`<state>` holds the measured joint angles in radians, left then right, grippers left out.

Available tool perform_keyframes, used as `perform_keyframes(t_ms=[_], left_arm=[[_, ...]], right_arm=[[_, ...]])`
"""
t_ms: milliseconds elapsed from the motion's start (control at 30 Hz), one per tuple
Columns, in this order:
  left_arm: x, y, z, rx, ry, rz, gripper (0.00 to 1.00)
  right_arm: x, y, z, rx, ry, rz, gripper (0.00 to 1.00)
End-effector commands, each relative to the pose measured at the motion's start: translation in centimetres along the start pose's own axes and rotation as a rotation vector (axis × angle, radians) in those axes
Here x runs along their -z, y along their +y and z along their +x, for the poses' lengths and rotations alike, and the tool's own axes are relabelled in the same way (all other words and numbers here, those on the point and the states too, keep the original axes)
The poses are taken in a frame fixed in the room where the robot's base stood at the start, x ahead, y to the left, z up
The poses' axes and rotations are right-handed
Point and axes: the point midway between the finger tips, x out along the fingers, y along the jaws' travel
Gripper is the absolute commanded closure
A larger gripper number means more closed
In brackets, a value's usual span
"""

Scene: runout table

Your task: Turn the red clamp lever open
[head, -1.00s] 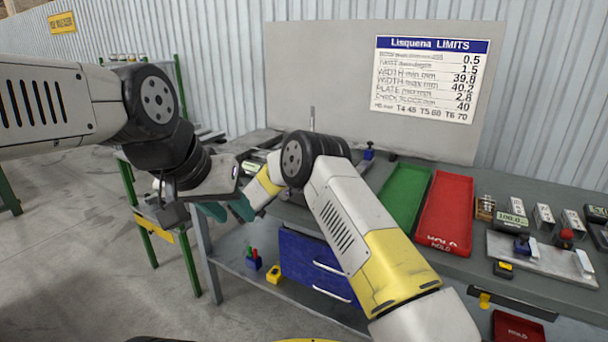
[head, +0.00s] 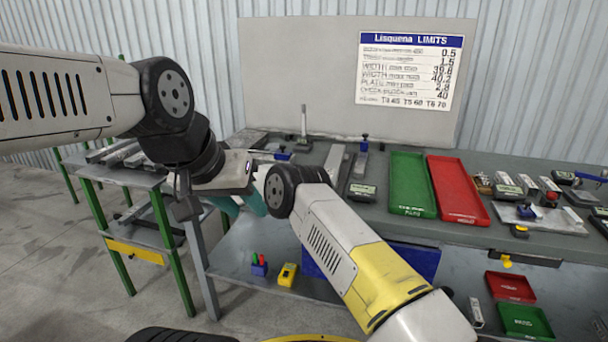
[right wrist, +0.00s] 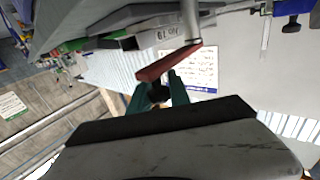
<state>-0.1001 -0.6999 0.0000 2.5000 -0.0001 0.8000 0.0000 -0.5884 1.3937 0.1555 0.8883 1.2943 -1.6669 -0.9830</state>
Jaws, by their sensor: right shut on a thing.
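The red clamp lever (right wrist: 168,64) shows in the right wrist view, slanting from a grey metal post down to my right gripper (right wrist: 160,88). Its teal fingers are shut on the lever's lower end, where a dark part shows between them. In the head view the lever and the right gripper are hidden behind my arms. My left gripper (head: 240,203) hangs left of my right arm's dark joint in the head view. Its teal fingers look apart, with nothing seen between them.
The grey worktable (head: 480,235) holds a green tray (head: 412,185), a red tray (head: 458,190) and several gauges and blocks at right. A limits sign (head: 410,70) hangs on the back panel.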

Motion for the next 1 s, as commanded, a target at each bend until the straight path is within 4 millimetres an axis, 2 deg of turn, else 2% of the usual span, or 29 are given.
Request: perform_keyframes(t_ms=[467,500,567,1000], left_arm=[[0.00,0.00,0.00,0.000,0.000,0.000,0.64],[0.00,0.00,0.00,0.000,0.000,0.000,0.64],[0.00,0.00,0.00,0.000,0.000,0.000,0.64],[0.00,0.00,0.00,0.000,0.000,0.000,0.64]], right_arm=[[0.23,-0.08,0.17,-0.004,0.003,0.004,1.00],[0.23,-0.09,0.17,-0.004,0.003,0.004,0.69],[0.21,-0.08,0.16,-0.004,0.003,0.003,0.58],[0.08,0.00,0.23,-0.005,0.001,0.001,0.56]])
